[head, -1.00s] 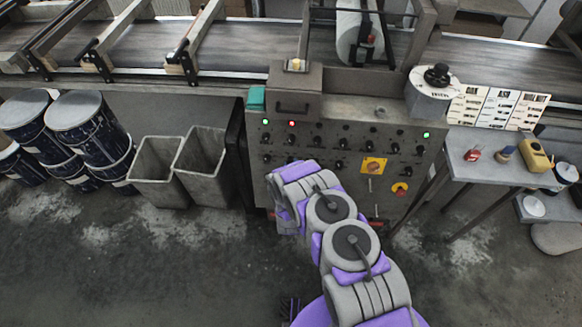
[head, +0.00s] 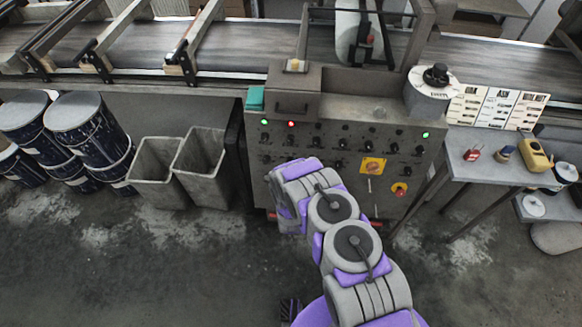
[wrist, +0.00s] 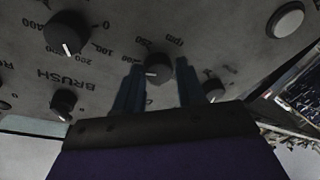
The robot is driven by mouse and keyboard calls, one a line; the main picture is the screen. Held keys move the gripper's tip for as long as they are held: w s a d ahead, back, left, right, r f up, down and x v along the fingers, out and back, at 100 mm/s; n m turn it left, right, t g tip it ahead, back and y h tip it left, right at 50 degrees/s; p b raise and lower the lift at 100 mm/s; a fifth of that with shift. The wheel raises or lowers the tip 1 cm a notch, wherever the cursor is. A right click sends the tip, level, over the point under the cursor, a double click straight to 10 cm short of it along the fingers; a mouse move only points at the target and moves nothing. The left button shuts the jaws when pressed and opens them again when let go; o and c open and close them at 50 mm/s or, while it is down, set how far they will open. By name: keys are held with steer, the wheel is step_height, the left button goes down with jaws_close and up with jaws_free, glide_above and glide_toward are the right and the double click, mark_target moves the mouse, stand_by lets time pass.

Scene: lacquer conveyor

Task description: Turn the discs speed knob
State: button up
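The grey control panel (head: 330,150) carries rows of small black knobs and stands in front of my arm. In the wrist view, a black knob (wrist: 158,69) with a white pointer line sits between the two fingertips of my gripper (wrist: 160,72). The fingers are spread, with one on each side of the knob and gaps visible beside it. Numbers and "rpm" are printed around it. No "discs" label can be read, so I cannot tell which knob is the discs speed knob. In the head view my gripper is hidden behind my arm.
In the wrist view, a larger knob (wrist: 66,34) and a smaller knob (wrist: 63,104) flank the word BRUSH. Another small knob (wrist: 213,90) is close to the right finger. A round pale button (wrist: 286,19) is at upper right. Grey bins (head: 203,168) stand left of the panel.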

steer(key=o, duration=0.4)
steer(key=shift+a, duration=0.1)
steer(key=shift+c, duration=0.2)
steer(key=shift+s, duration=0.1)
steer(key=s+d+r+p, duration=0.1)
steer(key=s+p, duration=0.4)
steer(key=s, duration=1.2)
steer(key=shift+d+r, duration=0.15)
steer(key=shift+d, duration=0.45)
steer(key=shift+w, duration=0.1)
